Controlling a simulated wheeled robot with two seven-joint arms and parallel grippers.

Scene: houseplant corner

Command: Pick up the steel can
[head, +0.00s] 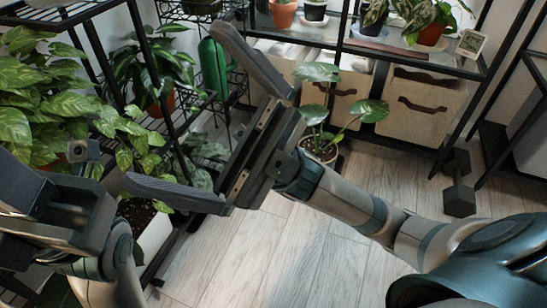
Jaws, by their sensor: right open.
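I cannot make out a steel can in the head view. My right gripper (175,106) is open, its two long dark fingers spread wide in front of the plant shelves. Nothing is held between them. My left gripper (60,205) is at the lower left, partly cut off by the picture edge, and its jaw opening cannot be made out. The gripper bodies and arms hide parts of the shelves and floor.
A green bottle-like container (213,68) stands on a wire rack behind the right gripper. A leafy potted plant (318,150) stands on the floor by fabric bins (422,106). A dark dumbbell (459,185) stands at right. The wooden floor (255,255) is clear in front.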

